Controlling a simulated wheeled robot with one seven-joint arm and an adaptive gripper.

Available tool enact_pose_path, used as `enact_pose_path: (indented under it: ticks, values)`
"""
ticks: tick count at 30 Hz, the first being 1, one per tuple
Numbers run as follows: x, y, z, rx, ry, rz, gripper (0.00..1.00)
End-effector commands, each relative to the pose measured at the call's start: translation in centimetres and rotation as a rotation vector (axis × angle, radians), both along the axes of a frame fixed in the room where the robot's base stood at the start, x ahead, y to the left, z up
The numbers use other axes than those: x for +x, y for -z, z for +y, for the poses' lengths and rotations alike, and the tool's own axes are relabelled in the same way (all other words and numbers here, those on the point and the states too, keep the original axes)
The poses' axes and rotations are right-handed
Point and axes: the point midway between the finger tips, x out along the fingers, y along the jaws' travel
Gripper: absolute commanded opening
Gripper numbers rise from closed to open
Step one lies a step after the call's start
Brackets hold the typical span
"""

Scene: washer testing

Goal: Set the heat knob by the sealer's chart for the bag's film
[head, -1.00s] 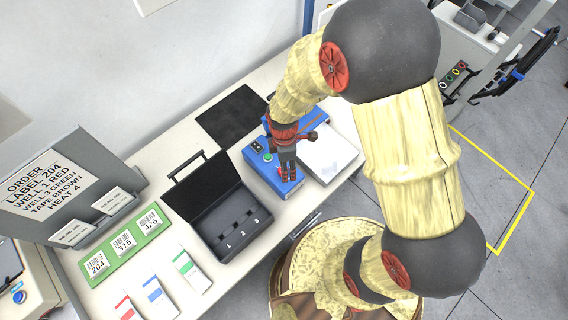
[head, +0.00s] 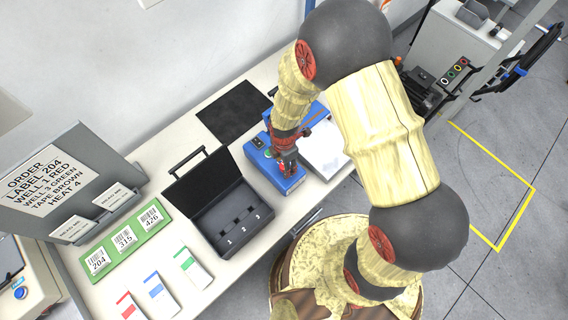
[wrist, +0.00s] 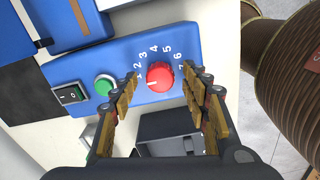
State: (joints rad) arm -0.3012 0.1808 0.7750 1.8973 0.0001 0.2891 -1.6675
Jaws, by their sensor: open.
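The blue sealer (head: 262,166) stands on the bench. In the wrist view its panel (wrist: 187,38) carries a red heat knob (wrist: 160,72) with a white pointer mark, which points left, below the printed 2. My gripper (wrist: 162,77) is open, with one finger on each side of the knob; contact cannot be told. No film chart can be picked out, and the bag is not clearly identifiable.
A green button (wrist: 104,86) and black rocker switch (wrist: 70,95) sit left of the knob. A white pad (head: 322,152) lies right of the sealer. An open black case (head: 222,205) stands left. The order board (head: 45,185) reads HEAT 4.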

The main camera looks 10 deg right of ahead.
Motion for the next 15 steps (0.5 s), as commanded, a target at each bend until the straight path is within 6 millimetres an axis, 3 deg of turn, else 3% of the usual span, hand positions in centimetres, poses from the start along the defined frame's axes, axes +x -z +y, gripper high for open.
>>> enact_pose_path:
  ticks: [9,15]
  values:
    - [0.03,0.26,0.01,0.000,0.000,-0.001,0.46]
    - [0.02,0.25,0.01,0.000,0.000,-0.001,0.34]
